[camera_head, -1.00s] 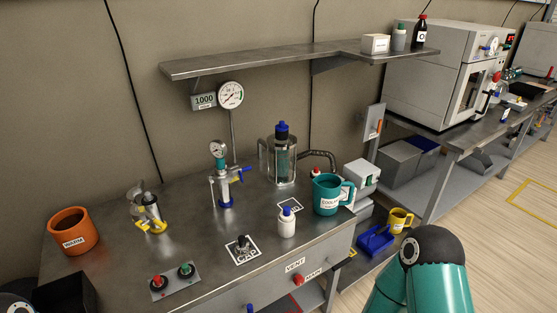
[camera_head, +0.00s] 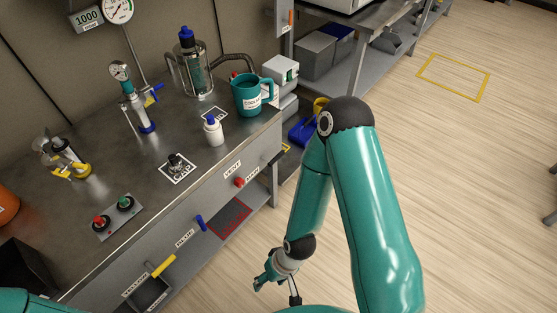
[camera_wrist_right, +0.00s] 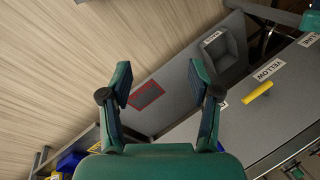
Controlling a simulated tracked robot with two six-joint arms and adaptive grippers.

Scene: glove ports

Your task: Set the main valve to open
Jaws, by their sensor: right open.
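My right gripper (camera_head: 276,291) hangs low in front of the bench, apart from the valve. In the right wrist view my right gripper (camera_wrist_right: 159,70) has its fingers wide apart with nothing between them. The red valve is not clearly visible in that view. Part of my left arm shows at the bottom left, but its gripper does not.
A blue handle (camera_head: 200,223) and a yellow handle (camera_head: 163,266) are on the same front panel; the yellow one also shows in the wrist view (camera_wrist_right: 257,90). A teal mug (camera_head: 247,95) and white bottle (camera_head: 213,131) stand on the bench. The floor to the right is clear.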

